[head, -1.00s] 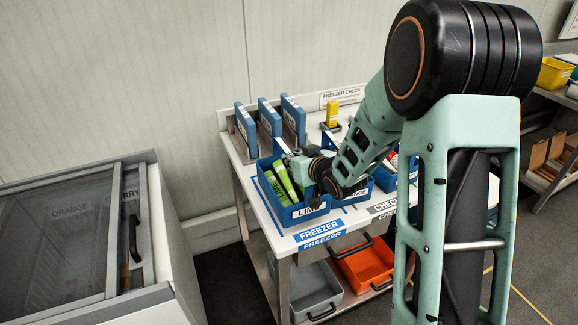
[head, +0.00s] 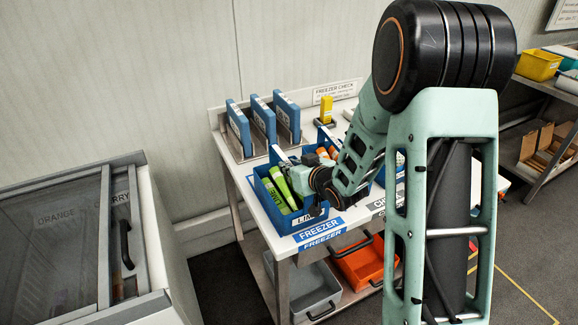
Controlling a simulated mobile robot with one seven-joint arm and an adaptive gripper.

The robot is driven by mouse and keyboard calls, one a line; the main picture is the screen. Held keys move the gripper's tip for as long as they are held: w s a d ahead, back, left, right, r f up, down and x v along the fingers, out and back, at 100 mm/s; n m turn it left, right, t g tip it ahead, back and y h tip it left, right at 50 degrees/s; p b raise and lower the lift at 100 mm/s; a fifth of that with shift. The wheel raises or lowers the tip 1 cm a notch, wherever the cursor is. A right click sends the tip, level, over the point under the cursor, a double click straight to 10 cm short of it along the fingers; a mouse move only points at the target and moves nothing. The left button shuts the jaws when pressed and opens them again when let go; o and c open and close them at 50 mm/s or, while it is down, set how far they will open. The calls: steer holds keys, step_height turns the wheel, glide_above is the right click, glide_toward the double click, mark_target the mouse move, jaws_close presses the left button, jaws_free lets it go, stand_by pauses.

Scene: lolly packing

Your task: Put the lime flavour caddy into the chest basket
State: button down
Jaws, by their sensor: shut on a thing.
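The lime flavour caddy (head: 305,216) is a blue open box with a LIME label, partly cut off by my arm, and green lolly packs inside. It is at the front left of the white table (head: 258,213); I cannot tell whether it touches the tabletop. My gripper (head: 292,170) is shut on the caddy at its back right side; its fingertips are mostly hidden. The chest freezer (head: 165,240) stands at the left, with grey-framed see-through lids marked ORANGE (head: 55,218) and CHERRY (head: 116,199). I cannot make out the chest basket clearly.
Another blue caddy with orange packs (head: 323,153) stands behind the lime one. Blue upright panels (head: 262,120) and a yellow device (head: 326,109) are at the table's back. Grey (head: 313,290) and orange (head: 368,265) bins sit on the lower shelf. Floor shows between chest and table.

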steer(key=c, duration=2.3)
jaws_free()
steer(key=shift+f, duration=0.15)
steer(key=shift+c, duration=0.2)
steer(key=o, duration=0.4)
steer(key=shift+o, duration=0.2)
steer(key=shift+r, duration=0.2)
